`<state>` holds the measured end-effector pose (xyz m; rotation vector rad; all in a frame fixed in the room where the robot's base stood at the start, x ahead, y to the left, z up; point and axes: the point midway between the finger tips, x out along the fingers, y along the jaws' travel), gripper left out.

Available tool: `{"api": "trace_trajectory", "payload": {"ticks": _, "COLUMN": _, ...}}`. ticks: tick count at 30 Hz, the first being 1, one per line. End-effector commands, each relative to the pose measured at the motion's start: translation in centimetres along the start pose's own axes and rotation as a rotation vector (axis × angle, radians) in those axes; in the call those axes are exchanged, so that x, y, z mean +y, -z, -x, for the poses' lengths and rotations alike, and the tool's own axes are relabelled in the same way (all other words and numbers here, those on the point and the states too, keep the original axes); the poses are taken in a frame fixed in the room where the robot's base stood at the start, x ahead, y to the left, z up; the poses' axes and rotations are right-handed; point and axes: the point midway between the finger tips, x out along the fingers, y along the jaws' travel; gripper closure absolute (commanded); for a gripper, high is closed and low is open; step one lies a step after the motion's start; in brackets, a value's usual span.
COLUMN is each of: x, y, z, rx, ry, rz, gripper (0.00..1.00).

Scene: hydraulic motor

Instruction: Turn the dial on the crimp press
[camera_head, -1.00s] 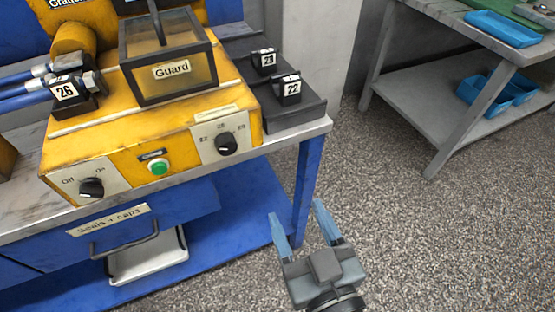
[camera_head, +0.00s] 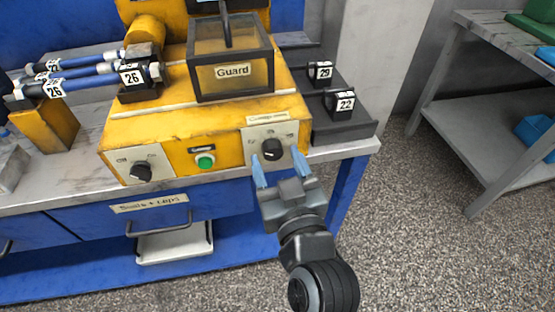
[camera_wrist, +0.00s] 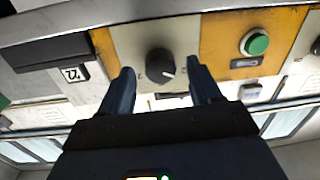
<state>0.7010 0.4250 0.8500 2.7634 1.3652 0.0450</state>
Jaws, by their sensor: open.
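The yellow crimp press (camera_head: 225,135) stands on the bench. Its right-hand black dial (camera_head: 271,150) sits on a pale plate with number marks; it also shows in the wrist view (camera_wrist: 160,65), between my fingertips in the picture. A second black knob (camera_head: 141,171), on an Off/On plate, is at the press's left. A green button (camera_head: 205,161) lies between them. My gripper (camera_head: 282,172) is open and empty in front of the right-hand dial, its blue fingers pointing at the panel, one to each side. I cannot tell whether the fingertips touch the dial.
A clear guard box (camera_head: 232,75) tops the press. Black blocks marked 22 (camera_head: 341,104) and 29 stand on a dark tray to its right. Hoses tagged 26 (camera_head: 80,82) lie at the left. A drawer handle (camera_head: 158,223) juts out below the panel.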

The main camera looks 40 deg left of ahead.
Motion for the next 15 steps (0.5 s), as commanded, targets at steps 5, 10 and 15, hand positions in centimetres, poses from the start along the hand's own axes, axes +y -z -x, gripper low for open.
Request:
{"api": "trace_trajectory", "payload": {"ticks": 5, "x": 0.01, "y": 0.00, "z": -0.15, "rx": 0.000, "ry": 0.000, "rz": 0.000, "gripper": 0.37}}
{"api": "trace_trajectory", "payload": {"ticks": 10, "x": 0.01, "y": -0.02, "z": -0.13, "rx": 0.000, "ry": 0.000, "rz": 0.000, "gripper": 0.44}}
{"api": "trace_trajectory", "payload": {"ticks": 15, "x": 0.01, "y": -0.02, "z": -0.11, "rx": 0.000, "ry": 0.000, "rz": 0.000, "gripper": 0.61}}
